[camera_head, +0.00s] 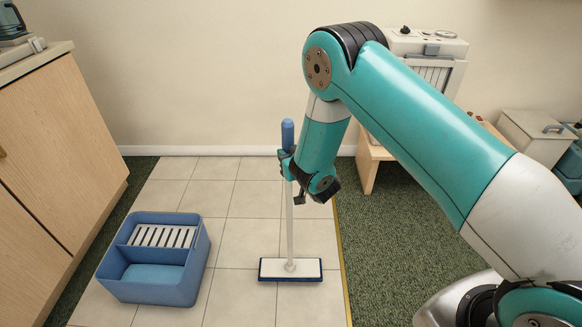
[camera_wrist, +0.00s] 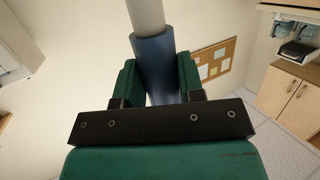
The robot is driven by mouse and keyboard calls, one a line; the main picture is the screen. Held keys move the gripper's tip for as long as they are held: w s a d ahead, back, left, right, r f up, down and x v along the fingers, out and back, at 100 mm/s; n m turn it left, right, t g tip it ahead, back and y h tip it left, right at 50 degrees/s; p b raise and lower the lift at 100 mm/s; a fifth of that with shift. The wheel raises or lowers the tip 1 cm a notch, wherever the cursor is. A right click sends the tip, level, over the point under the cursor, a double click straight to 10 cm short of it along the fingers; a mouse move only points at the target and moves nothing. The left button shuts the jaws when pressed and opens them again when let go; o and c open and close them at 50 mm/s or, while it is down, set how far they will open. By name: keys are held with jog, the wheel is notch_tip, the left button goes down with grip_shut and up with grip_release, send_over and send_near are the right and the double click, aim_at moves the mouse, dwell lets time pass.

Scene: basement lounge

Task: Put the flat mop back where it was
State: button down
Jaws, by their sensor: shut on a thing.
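The flat mop (camera_head: 290,225) stands upright over the tiled floor, with a blue grip on top, a white pole and a flat white head (camera_head: 290,268) with a blue pad below. My gripper (camera_head: 288,162) is shut on the mop's blue grip, near where it meets the white pole. In the wrist view my gripper (camera_wrist: 160,85) has its two green jaws on either side of the blue grip (camera_wrist: 154,58). The head is at or just above the tiles; I cannot tell whether it touches.
A blue bucket (camera_head: 196,275) with a white slotted wringer (camera_head: 162,236) stands on the tiles left of the mop. A wooden cabinet (camera_head: 50,160) lines the left side. A low wooden bench (camera_head: 368,160) is behind my arm. Tiles between bucket and mop are clear.

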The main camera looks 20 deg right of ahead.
jog(key=shift+f+b, duration=0.35)
jog(key=shift+f, duration=1.4)
jog(key=shift+f, duration=0.2)
jog(key=c, duration=0.7)
grip_release()
jog(key=shift+c, duration=0.2)
